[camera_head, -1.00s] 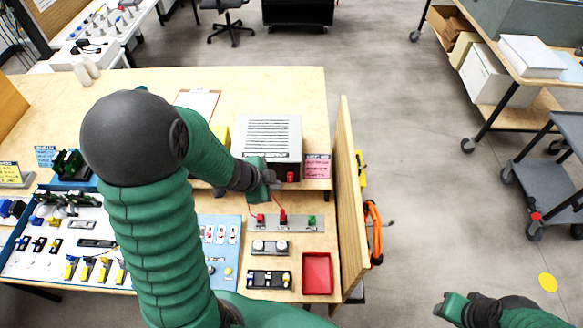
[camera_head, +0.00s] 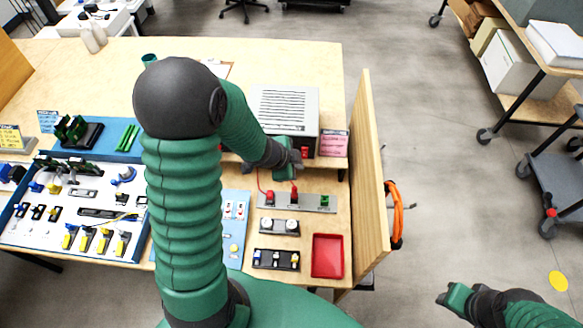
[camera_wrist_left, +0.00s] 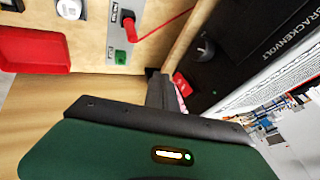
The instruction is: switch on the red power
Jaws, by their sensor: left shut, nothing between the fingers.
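The power unit (camera_head: 285,105) is a light grey box with a slotted top, standing on the raised bench shelf. Its dark front (camera_wrist_left: 228,45) carries a black knob and a red power switch (camera_wrist_left: 181,80). The switch also shows at the box's lower right front in the head view (camera_head: 308,152). My left gripper (camera_head: 298,163) is shut and empty, just in front of the box and slightly left of the switch. In the left wrist view its fingertips (camera_wrist_left: 160,88) are close beside the switch; contact is unclear. My right gripper (camera_head: 442,296) hangs over the floor, far from the box.
Below the box lies a grey plate (camera_head: 315,203) with red and green terminals and a red lead. A red tray (camera_head: 327,256) is nearer me. An upright wooden panel (camera_head: 372,180) closes the bench's right side.

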